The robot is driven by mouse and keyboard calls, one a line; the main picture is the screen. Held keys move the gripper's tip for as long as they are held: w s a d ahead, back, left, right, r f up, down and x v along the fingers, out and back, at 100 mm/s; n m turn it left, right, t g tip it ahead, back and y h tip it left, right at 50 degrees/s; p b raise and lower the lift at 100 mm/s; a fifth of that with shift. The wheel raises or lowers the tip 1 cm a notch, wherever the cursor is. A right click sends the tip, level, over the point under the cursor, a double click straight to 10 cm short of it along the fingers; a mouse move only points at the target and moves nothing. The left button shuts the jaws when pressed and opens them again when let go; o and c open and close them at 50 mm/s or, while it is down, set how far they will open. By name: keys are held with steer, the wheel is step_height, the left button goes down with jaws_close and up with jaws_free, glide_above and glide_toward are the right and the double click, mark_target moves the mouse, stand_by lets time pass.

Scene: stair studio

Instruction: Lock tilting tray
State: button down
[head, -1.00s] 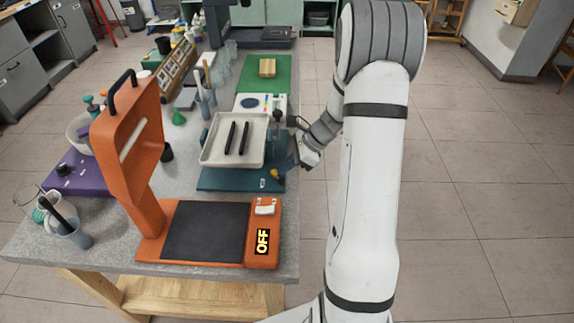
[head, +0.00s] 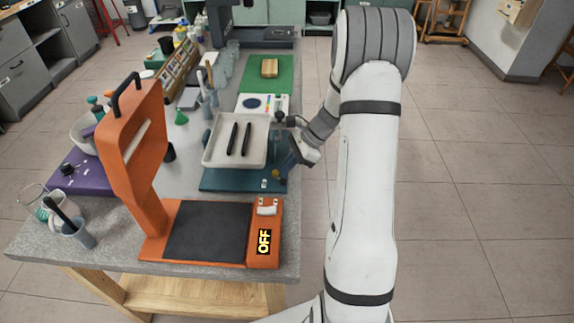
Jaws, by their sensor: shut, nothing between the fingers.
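The tilting tray (head: 222,159) is a white shallow tray with two black rods lying in it. It stands over a teal base (head: 225,183) on the table and looks roughly level, though its exact tilt is hard to judge. A dark knob (head: 279,117) shows at the tray's far right. My gripper (head: 283,172) is shut and empty at the right edge of the teal base, by a small yellowish part (head: 277,173). Its fingertips are dark and small, and I cannot tell whether they touch that part.
An orange device (head: 177,205) with an upright handle and an OFF display stands in front of the tray. A purple board (head: 80,178) lies left, and a green mat (head: 270,88) behind. Bottles and cups crowd the table's left side. Open floor lies right.

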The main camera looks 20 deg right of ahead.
steer(key=shift+w+a+n+g+p, duration=0.15)
steer(key=shift+n+g+p, duration=0.1)
steer(key=shift+n+g, duration=0.4)
steer(key=shift+w+a+n+g+p, duration=0.1)
steer(key=shift+a+n+g+p, duration=0.2)
steer(key=shift+n, duration=0.55)
steer(key=shift+n+g, duration=0.55)
steer(key=shift+n, duration=0.15)
steer(key=shift+a, duration=0.15)
steer(key=shift+s+d, duration=0.5)
steer(key=shift+s, duration=0.1)
